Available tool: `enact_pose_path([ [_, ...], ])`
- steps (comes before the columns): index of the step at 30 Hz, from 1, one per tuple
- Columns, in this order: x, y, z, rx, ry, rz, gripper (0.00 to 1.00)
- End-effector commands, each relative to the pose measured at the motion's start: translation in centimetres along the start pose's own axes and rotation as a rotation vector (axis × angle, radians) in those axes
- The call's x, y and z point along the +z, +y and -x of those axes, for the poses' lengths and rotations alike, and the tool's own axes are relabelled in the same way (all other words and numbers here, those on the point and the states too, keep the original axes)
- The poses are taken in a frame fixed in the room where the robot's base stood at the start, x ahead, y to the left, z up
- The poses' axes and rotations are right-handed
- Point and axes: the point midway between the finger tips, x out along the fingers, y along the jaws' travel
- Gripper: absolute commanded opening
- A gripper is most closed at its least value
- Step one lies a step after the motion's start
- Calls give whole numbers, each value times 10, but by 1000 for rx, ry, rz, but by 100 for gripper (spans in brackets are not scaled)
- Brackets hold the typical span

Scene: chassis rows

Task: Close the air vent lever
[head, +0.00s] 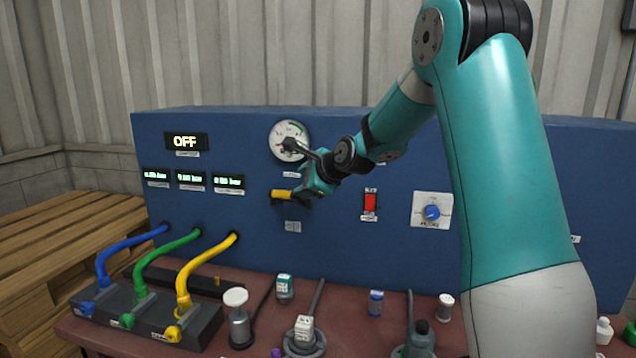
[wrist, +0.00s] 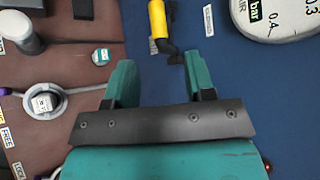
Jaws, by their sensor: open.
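The air vent lever (head: 281,194) has a yellow handle and a dark pivot on the blue panel, below the round gauge. In the head view the handle points left, roughly level. In the wrist view the lever (wrist: 158,20) shows at the top, just beyond my fingertips. My gripper (head: 310,189) is close to the panel at the lever's right end and partly hides its pivot. In the wrist view my gripper (wrist: 160,75) has its two teal fingers apart with nothing between them. I cannot tell whether a fingertip touches the pivot.
The gauge (head: 289,141) is just above my gripper. A red switch (head: 370,203) and a blue knob (head: 432,212) are to the right. Blue, green and yellow hoses (head: 205,262) are at the left. Several small bottles and fittings stand on the brown bench (head: 262,290) below.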

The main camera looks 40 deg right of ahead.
Motion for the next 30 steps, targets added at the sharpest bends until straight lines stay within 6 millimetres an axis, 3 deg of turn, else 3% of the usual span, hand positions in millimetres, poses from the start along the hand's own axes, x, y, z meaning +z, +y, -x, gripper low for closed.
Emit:
enact_pose_path([
  [3,-1,0,26,-4,1,0,50],
  [9,-1,0,52,0,1,-1,50],
  [30,0,0,58,1,0,0,50],
])
